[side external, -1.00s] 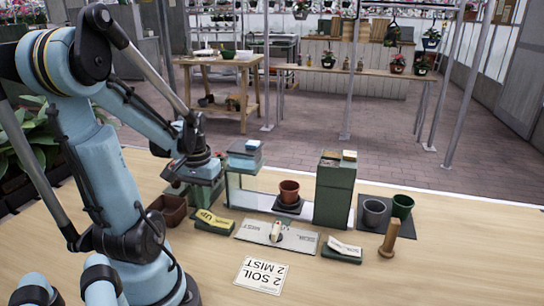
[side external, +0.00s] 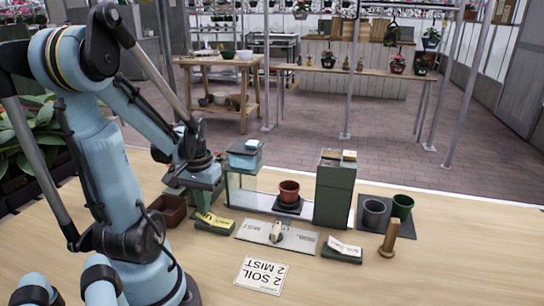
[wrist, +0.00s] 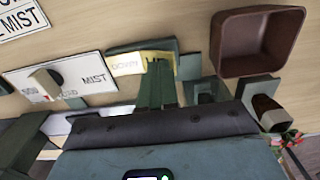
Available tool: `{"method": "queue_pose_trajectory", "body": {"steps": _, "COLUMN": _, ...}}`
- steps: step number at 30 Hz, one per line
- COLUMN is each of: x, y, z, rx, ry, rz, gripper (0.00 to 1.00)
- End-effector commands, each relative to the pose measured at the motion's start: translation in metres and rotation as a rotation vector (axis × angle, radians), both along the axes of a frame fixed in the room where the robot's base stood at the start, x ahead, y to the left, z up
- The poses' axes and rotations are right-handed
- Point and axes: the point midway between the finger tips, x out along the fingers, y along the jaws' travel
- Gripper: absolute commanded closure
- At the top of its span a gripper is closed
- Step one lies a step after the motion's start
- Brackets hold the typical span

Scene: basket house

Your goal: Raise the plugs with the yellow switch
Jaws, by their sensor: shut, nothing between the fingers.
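The yellow switch (side external: 217,219) sits on a dark green base on the table, left of the white dial plate. In the wrist view, the rocker (wrist: 125,65) shows the word DOWN on its paler left part, with brighter yellow at its right. My gripper (side external: 204,210) points down at the switch's left end. In the wrist view, its shut fingers (wrist: 158,72) overlap the yellow part; whether they touch it I cannot tell. A green block with a brown piece (wrist: 266,108) shows at the right; I cannot tell whether this is a plug.
A brown square pot (side external: 169,209) stands left of the switch. A white dial plate (side external: 275,234) marked MIST lies to the right. Behind are a terracotta pot (side external: 289,191) and a green tower (side external: 334,193). A white switch (side external: 342,251) is further right. The front table is mostly clear.

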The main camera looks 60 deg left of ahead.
Motion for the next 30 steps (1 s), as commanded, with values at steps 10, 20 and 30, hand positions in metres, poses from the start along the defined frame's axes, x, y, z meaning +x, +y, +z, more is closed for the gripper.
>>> {"method": "queue_pose_trajectory", "body": {"steps": 10, "x": 0.000, "y": 0.000, "z": -0.005, "rx": 0.000, "ry": 0.000, "rz": 0.000, "gripper": 1.00}}
{"method": "queue_pose_trajectory", "body": {"steps": 20, "x": 0.000, "y": 0.000, "z": -0.009, "rx": 0.000, "ry": 0.000, "rz": 0.000, "gripper": 1.00}}
{"method": "queue_pose_trajectory", "body": {"steps": 30, "x": 0.000, "y": 0.000, "z": -0.014, "rx": 0.000, "ry": 0.000, "rz": 0.000, "gripper": 1.00}}
